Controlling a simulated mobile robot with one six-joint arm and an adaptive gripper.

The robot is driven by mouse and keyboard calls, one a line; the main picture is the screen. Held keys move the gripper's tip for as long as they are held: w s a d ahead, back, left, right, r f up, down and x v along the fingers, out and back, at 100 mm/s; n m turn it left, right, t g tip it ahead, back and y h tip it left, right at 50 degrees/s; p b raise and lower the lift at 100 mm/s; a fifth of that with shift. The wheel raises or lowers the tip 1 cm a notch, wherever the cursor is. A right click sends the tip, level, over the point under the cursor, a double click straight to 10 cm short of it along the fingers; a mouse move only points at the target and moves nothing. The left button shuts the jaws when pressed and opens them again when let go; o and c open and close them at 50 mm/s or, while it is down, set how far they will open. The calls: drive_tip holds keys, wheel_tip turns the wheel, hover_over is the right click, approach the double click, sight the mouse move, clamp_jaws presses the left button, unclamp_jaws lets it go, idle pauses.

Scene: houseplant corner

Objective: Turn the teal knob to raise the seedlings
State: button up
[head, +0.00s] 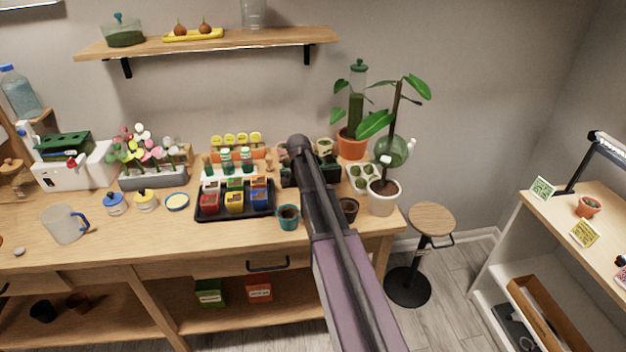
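My arm reaches from the lower middle up over the bench and ends in a dark rounded joint. My gripper cannot be made out; the arm hides what lies behind it. I cannot pick out a teal knob on the bench. A teal pot (289,217) with dark contents stands at the bench's front, left of my arm. A white tray with round green plants (363,179) sits right of the arm. Dark containers with some green (287,174) are partly hidden behind the arm. I cannot tell which of these are the seedlings.
A black tray (234,215) of coloured packets is left of the teal pot. A white pot (384,198) with a tall plant stands at the bench's right end. An orange pot (352,144) is behind. A stool (431,220) stands right of the bench. A shelf (270,37) hangs above.

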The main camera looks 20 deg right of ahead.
drive_tip(key=shift+s, duration=0.2)
drive_tip(key=o, duration=1.2)
drive_tip(key=shift+d+f, duration=0.1)
drive_tip(key=shift+c, duration=0.2)
drive_tip(key=shift+w, duration=0.1)
drive_tip(key=shift+n, duration=0.4)
